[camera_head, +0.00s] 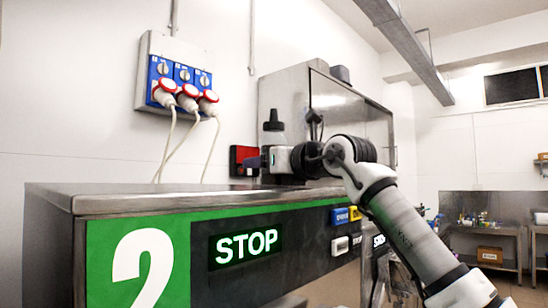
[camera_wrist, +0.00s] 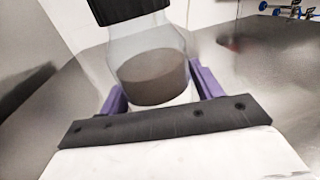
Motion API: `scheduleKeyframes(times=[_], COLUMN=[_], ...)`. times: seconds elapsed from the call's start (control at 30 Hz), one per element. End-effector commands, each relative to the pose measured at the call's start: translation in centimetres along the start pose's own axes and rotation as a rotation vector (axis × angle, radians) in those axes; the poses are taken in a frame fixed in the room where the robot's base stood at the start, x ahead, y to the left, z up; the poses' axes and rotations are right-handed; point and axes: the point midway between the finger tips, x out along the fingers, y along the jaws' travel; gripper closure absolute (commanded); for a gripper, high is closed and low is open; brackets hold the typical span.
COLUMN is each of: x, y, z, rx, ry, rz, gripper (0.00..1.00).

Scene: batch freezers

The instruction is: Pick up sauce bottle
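The sauce bottle (camera_head: 273,132) is clear with a black cap and nozzle. It stands upright above the green-fronted machine's steel top in the head view, its lower part hidden behind my gripper. In the wrist view the bottle (camera_wrist: 150,50) shows close up, with dark brown sauce low inside and its cap cut off by the top edge. My gripper (camera_head: 262,160) is level with the lower part of the bottle. In the wrist view my gripper's purple fingers (camera_wrist: 160,95) lie on either side of the bottle. I cannot tell whether they press on it or whether its base touches the steel.
The steel top (camera_head: 140,200) carries a steel cabinet (camera_head: 300,95) behind the bottle. A red switch box (camera_head: 243,160) is on the wall to the left. A wall panel (camera_head: 178,75) with several plugs and hanging cables is further left. The left part of the top is clear.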

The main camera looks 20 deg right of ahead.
Motion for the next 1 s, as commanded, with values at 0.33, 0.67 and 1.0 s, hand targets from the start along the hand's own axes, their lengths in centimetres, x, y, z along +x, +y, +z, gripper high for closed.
scheduleKeyframes(times=[0.33, 0.67, 1.0], x=[-0.1, -0.1, 0.0], y=[0.0, 0.1, 0.1], z=[0.1, 1.7, 7.1], rx=[0.0, 0.0, -0.002], ry=[-0.002, -0.002, -0.004], rz=[0.0, 0.001, -0.001], gripper=[0.72, 0.72, 0.72])
